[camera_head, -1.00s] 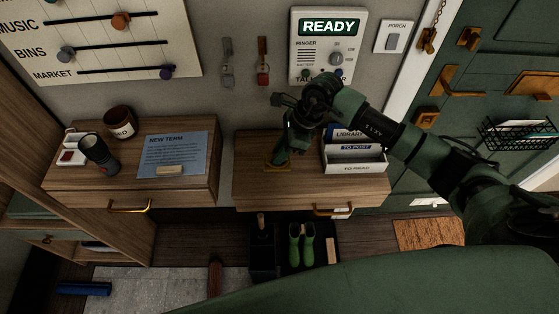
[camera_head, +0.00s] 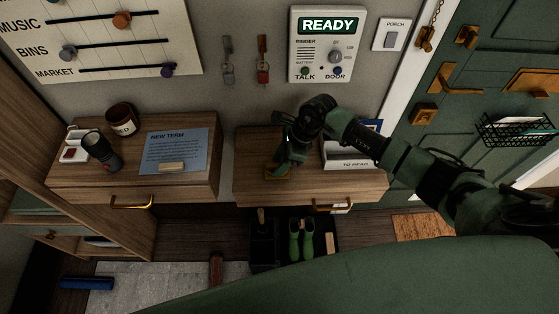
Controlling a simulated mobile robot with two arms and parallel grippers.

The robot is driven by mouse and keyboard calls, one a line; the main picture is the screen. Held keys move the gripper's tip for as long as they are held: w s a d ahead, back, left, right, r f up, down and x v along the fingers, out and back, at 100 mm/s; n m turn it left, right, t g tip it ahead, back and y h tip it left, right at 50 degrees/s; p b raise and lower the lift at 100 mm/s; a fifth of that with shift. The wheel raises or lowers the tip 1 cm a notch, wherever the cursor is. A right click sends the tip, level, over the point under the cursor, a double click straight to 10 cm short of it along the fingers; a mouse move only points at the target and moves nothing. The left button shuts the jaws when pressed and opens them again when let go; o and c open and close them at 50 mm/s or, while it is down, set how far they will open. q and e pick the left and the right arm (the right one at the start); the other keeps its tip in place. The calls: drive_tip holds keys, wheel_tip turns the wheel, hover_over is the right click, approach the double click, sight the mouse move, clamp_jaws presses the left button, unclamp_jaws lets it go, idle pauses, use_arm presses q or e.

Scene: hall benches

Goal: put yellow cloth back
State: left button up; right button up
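A small flat yellow-brown patch (camera_head: 277,174), which looks like the yellow cloth, lies at the left part of the right wooden drawer unit's top (camera_head: 340,185). My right gripper (camera_head: 280,168) reaches down to it from above, with its fingers at or just over the cloth and hiding part of it. The fingertips are too small and dark to tell whether they are open or shut on it. My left gripper is not in view.
A letter rack (camera_head: 350,165) stands right of my gripper, beneath my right arm. The left drawer unit (camera_head: 100,180) holds a brown pot (camera_head: 122,120), a dark cylinder (camera_head: 101,151) and a blue notice (camera_head: 172,150). Keys (camera_head: 263,72) hang above. Green boots (camera_head: 301,240) stand below.

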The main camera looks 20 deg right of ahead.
drive_tip(key=b+v, duration=0.4)
drive_tip(key=v, duration=0.8)
